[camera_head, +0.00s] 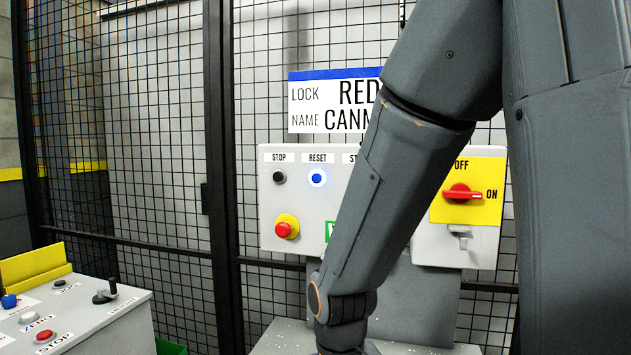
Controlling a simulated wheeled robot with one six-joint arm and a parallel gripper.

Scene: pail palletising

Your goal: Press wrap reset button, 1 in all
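Below is a red emergency button on a yellow base (286,227). My arm crosses the picture from upper right to lower middle and hides the right part of this box. My gripper is out of view, below the bottom edge or behind the arm. A green label on the box is partly hidden by the arm.
A yellow panel with a red rotary switch (462,193) is to the right of my arm. A sign (318,101) hangs above the box. A lower-left console (122,318) has a joystick (110,290) and several buttons, one blue (9,301). A dark fence post (222,190) stands left of the box.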

